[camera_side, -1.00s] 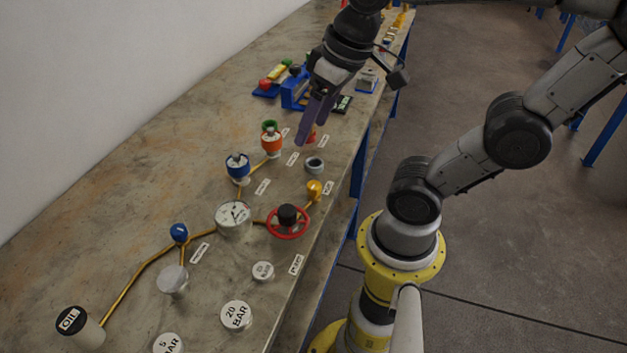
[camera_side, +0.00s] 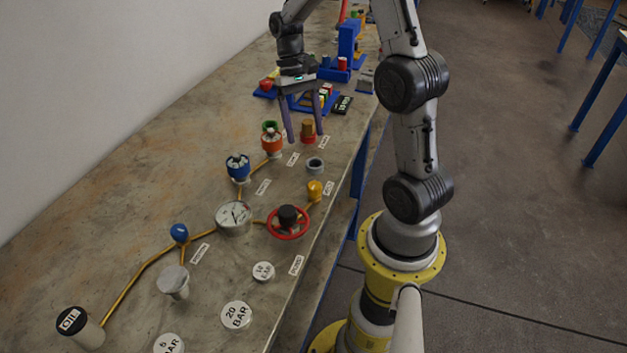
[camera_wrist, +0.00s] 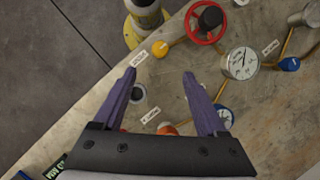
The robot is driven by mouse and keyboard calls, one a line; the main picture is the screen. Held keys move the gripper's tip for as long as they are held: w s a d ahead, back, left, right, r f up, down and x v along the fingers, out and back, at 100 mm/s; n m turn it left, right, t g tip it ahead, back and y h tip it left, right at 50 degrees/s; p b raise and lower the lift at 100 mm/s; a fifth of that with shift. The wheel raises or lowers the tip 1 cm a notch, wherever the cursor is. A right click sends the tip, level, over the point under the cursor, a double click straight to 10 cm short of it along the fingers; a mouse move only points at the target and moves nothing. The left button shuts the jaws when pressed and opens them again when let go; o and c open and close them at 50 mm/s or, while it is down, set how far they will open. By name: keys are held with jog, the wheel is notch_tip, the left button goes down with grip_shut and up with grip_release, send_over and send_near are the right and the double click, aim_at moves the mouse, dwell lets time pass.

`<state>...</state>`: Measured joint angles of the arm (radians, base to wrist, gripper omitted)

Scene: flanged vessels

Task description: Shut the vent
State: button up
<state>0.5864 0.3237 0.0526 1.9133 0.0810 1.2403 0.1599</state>
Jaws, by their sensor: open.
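Which fitting is the vent I cannot tell, as the small labels are too small to read. Candidates on the bench are a yellow knob (camera_side: 314,190), a red handwheel (camera_side: 288,235) with a black hub, and a blue knob (camera_side: 179,233) on the yellow pipe. The wrist view also shows the yellow knob (camera_wrist: 160,48), the handwheel (camera_wrist: 203,38) and the blue knob (camera_wrist: 289,64). My gripper (camera_side: 305,138) is open and empty, pointing down over the far vessels. In the wrist view its purple fingers (camera_wrist: 160,73) are spread, with the yellow knob beyond their tips.
A gauge (camera_side: 234,217) sits mid-bench.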

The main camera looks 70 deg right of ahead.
aim_at(314, 184)
jog(key=x, duration=1.3)
jog(key=shift+a+f, duration=0.1)
jog(key=shift+f, duration=0.05)
grip_shut()
